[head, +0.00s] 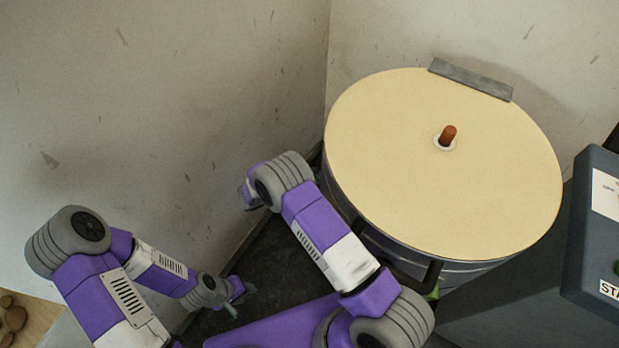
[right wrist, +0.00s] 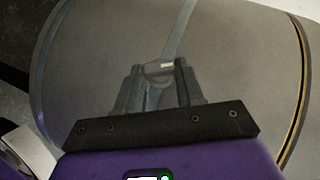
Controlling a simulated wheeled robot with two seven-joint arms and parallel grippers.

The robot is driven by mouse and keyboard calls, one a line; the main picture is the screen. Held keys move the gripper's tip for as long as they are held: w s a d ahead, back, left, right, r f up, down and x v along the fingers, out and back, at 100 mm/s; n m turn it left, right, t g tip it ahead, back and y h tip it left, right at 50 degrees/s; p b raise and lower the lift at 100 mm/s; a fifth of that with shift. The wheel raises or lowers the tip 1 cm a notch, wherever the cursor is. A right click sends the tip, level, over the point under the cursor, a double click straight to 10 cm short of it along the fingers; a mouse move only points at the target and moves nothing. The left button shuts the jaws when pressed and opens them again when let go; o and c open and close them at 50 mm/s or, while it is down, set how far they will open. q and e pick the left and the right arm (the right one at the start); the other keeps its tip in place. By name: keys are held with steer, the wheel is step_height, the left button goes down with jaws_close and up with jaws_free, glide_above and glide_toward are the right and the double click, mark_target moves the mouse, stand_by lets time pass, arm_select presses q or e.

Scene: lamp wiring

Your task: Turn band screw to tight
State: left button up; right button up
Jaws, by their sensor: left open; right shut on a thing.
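The drum (head: 430,190) has a round cream top and stands at the right in the head view. Its grey side wall (right wrist: 235,75) fills much of the right wrist view. A lighter grey band (right wrist: 183,28) runs up that wall from my right gripper (right wrist: 161,72). My right gripper is shut on a small part at the band's lower end, taken to be the band screw. The part is mostly hidden between the fingers. In the head view the right fingertips are not visible. My left gripper (head: 241,298) is open and empty, low over the dark floor, left of the drum.
An orange-brown knob (head: 448,133) stands on the drum top. A grey metal strip (head: 470,79) lies at its back rim. A dark grey box (head: 590,235) with labels stands at the right. Walls close in behind and left. A wooden surface with brown round things (head: 14,318) is at lower left.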

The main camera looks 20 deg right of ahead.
steer(key=shift+w+r+m+t+h, duration=0.1)
steer(key=shift+m+t+h, duration=0.2)
steer(key=shift+h, duration=0.2)
steer(key=shift+b, duration=0.35)
steer(key=o, duration=1)
steer(key=p+v, duration=0.1)
steer(key=v, duration=0.6)
steer(key=shift+a+p, duration=0.3)
